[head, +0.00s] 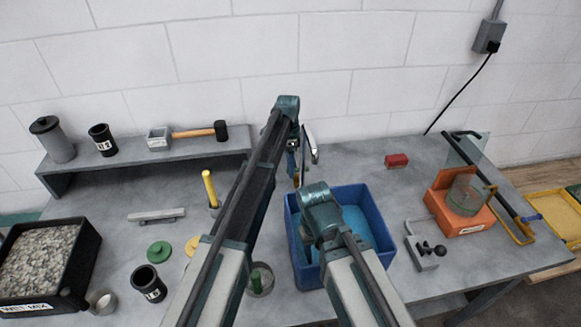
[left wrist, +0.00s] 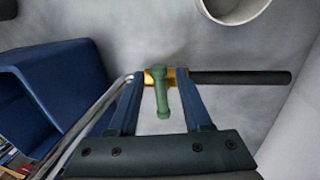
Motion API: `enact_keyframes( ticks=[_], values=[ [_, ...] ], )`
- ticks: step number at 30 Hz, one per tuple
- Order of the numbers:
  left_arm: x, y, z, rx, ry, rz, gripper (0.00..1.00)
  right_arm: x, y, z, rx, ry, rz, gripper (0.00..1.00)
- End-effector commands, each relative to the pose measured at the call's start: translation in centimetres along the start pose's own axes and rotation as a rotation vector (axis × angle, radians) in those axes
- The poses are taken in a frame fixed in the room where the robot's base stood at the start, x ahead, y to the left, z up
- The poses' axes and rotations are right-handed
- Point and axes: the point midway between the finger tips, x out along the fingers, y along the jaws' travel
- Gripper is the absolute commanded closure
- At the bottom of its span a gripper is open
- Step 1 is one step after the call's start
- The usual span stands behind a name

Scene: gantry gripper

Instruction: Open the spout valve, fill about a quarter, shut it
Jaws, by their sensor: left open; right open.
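In the left wrist view a green lever handle (left wrist: 161,92) sits on a brass valve body (left wrist: 149,76), with a dark pipe (left wrist: 240,77) running right. A thin metal tube (left wrist: 92,122) slants down to the left. My left gripper (left wrist: 160,85) is open, one finger on each side of the handle; contact is not clear. In the head view my left gripper (head: 298,165) is behind the blue tub (head: 291,220), and my arm hides most of the valve. The tub has a lighter blue inside; its level cannot be read. My right gripper (head: 309,248) is open over the tub's left front.
An orange block with a glass jar (head: 466,195) and a metal clamp (head: 424,250) stand right of the tub. A red block (head: 397,160) lies behind. A gravel tray (head: 75,290), dark cup (head: 149,284) and green disc (head: 159,253) are left. A raised shelf (head: 120,160) holds a mallet.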

Motion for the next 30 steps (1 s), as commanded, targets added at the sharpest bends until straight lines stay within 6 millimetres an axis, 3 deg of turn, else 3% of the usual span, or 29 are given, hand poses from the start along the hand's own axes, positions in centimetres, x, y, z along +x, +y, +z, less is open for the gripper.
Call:
enact_keyframes(
  ticks=[11, 30],
  values=[
    [-2.4, 0.1, 0.0, 0.000, 0.000, 0.000, 0.51, -2.4, 0.2, 0.1, -0.001, 0.000, 0.000, 0.50],
    [-12.2, 0.1, 0.0, 0.000, 0.000, 0.000, 0.51, -11.9, 1.1, 0.7, 0.009, 0.000, -0.002, 0.50]
  ],
)
